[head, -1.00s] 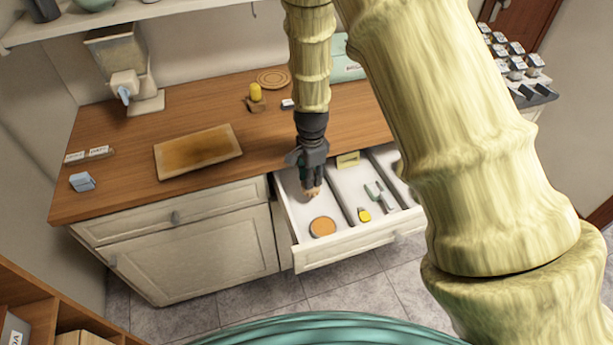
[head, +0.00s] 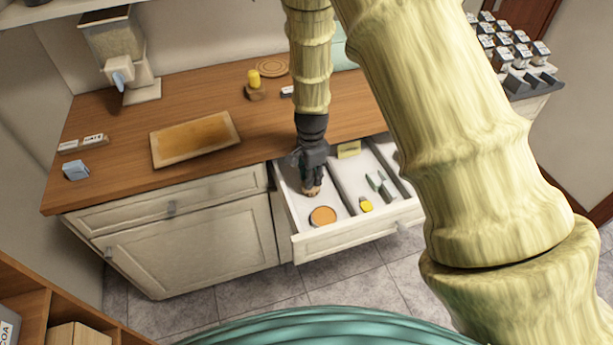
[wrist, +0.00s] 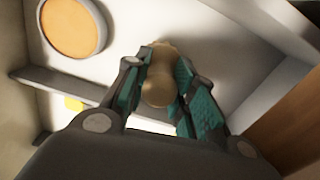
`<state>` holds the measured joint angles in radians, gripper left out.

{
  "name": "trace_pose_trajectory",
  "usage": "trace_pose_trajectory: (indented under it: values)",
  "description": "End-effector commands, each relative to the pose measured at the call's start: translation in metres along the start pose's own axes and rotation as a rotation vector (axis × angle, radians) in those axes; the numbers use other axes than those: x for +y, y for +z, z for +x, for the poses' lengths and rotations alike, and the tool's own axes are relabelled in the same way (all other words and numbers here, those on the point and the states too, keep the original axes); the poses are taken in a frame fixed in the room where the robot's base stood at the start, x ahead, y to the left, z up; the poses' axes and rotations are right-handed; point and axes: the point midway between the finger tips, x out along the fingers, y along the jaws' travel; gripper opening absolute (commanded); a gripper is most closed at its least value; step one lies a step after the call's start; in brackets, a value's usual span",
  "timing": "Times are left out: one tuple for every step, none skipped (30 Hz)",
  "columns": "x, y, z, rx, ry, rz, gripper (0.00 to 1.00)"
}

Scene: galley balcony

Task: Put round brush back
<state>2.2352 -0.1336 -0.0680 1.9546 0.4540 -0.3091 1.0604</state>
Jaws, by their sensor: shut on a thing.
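My gripper (head: 312,183) points down into the left compartment of the open drawer (head: 341,241). It is shut on a small tan, rounded thing, the round brush (wrist: 158,88), which shows between the teal finger pads in the wrist view. In the head view only the brush's lower end (head: 312,191) shows below the fingers, low in the compartment. I cannot tell whether it touches the drawer floor.
Dividers split the drawer. The middle compartment holds a yellow-ended item (head: 366,205), greenish tools (head: 380,184) and a yellow block (head: 349,149). On the counter are a brown board (head: 195,139), a dispenser (head: 125,60) and a yellow item on a wooden block (head: 254,80).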

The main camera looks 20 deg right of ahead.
Motion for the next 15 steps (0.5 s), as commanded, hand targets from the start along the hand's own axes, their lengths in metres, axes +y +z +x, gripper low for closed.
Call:
trace_pose_trajectory:
  values:
    - [0.0000, 0.0000, 0.0000, 0.000, 0.000, 0.000, 0.00]
    - [0.0000, 0.0000, 0.0000, 0.000, 0.000, 0.000, 0.00]
    - [0.0001, 0.0000, 0.0002, 0.000, 0.000, 0.000, 0.00]
    - [0.0001, 0.0001, 0.0004, 0.000, 0.000, 0.000, 0.00]
    - [0.0001, 0.0001, 0.0007, 0.000, 0.000, 0.000, 0.00]
    - [0.0000, 0.0001, 0.0011, 0.000, 0.000, 0.000, 0.00]
    - [0.0001, 0.0001, 0.0015, 0.000, 0.000, 0.000, 0.00]
    - [0.0001, 0.0001, 0.0019, 0.000, 0.000, 0.000, 0.00]
    - [0.0001, 0.0001, 0.0025, 0.000, 0.000, 0.000, 0.00]
    - [0.0001, 0.0001, 0.0030, 0.000, 0.000, 0.000, 0.00]
    - [0.0000, 0.0001, 0.0035, 0.000, 0.000, 0.000, 0.00]
    - [0.0001, 0.0001, 0.0041, 0.000, 0.000, 0.000, 0.00]
    - [0.0001, 0.0001, 0.0046, 0.000, 0.000, 0.000, 0.00]
    - [0.0001, 0.0001, 0.0050, 0.000, 0.000, 0.000, 0.00]
    - [0.0001, 0.0001, 0.0056, 0.000, 0.000, 0.000, 0.00]
